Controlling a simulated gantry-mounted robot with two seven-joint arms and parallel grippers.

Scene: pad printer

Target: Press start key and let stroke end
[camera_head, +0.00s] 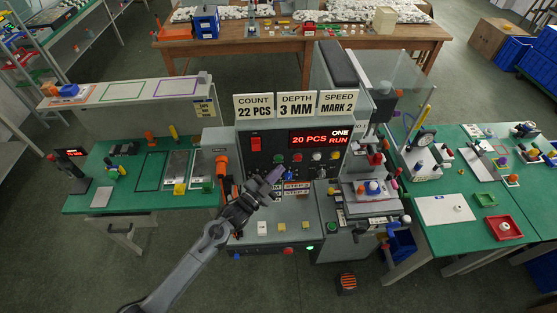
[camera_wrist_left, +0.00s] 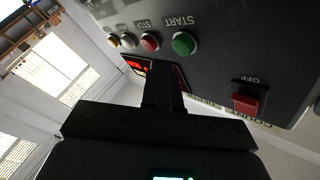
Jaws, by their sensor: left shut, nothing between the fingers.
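The pad printer's dark control panel (camera_head: 258,150) stands in the middle of the head view. The green start key (camera_head: 278,158) is at the left of its key row and shows upside down in the left wrist view (camera_wrist_left: 183,43), labelled START. My left gripper (camera_head: 277,172) is shut and empty, its tips just below the start key in the head view. In the left wrist view its fingers (camera_wrist_left: 163,72) point toward the panel; contact with the key is not visible. My right gripper is not in view.
A red stop key (camera_head: 297,157) sits beside the start key. A red OFF switch (camera_wrist_left: 245,103) is on the same panel. Signs (camera_head: 295,104) above read 22 PCS, 3 MM, MARK 2. Green tables (camera_head: 132,195) flank the printer, with a red tray (camera_head: 503,228) at right.

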